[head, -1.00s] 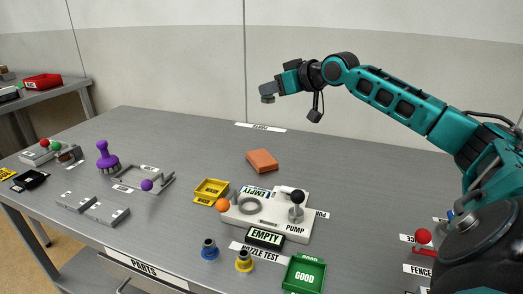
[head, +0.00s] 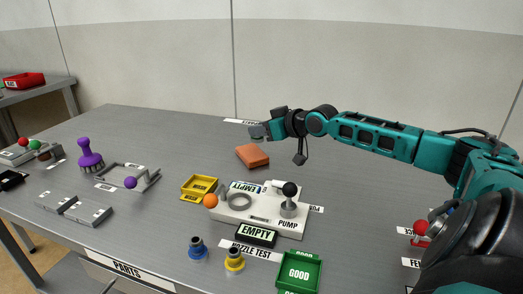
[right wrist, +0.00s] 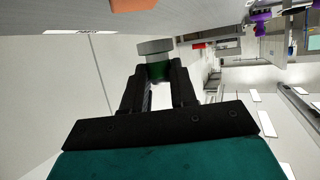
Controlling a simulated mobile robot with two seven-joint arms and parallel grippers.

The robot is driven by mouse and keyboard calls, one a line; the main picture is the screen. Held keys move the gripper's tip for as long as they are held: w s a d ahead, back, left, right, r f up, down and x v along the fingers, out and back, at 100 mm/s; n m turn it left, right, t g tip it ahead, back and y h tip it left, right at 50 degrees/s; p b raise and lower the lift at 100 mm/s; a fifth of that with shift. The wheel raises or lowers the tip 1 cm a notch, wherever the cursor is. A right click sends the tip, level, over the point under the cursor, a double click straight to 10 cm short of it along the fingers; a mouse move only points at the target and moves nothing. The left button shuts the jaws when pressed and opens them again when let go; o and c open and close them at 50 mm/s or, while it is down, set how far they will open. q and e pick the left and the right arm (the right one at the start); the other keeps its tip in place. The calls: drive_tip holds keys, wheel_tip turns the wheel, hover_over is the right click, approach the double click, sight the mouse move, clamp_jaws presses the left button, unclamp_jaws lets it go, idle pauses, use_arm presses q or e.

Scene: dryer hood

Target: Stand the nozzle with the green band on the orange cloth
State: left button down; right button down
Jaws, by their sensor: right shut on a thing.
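The orange cloth (head: 252,155) lies as a folded block on the grey table, in the middle of the head view. Its edge also shows at the top of the right wrist view (right wrist: 130,4). My right gripper (head: 262,131) is above the table, close to the cloth in the picture. It is shut on the nozzle with the green band, whose grey wide end (right wrist: 154,47) and green band (right wrist: 158,69) show between the fingers in the right wrist view. The nozzle is apart from the cloth in that view. My left gripper is out of view.
A white pump base (head: 262,213) with a black-knobbed lever stands in front of the cloth. A yellow tray (head: 199,188) is left of it, a green GOOD tray (head: 299,272) nearer. Blue (head: 197,248) and yellow (head: 234,259) nozzles stand at the front.

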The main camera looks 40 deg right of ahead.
wheel_tip(320, 180, down, 6)
drive_tip(key=shift+r+b, duration=0.15)
drive_tip(key=shift+b, duration=0.5)
drive_tip(key=c, duration=0.9)
unclamp_jaws()
drive_tip(key=shift+s, duration=0.1)
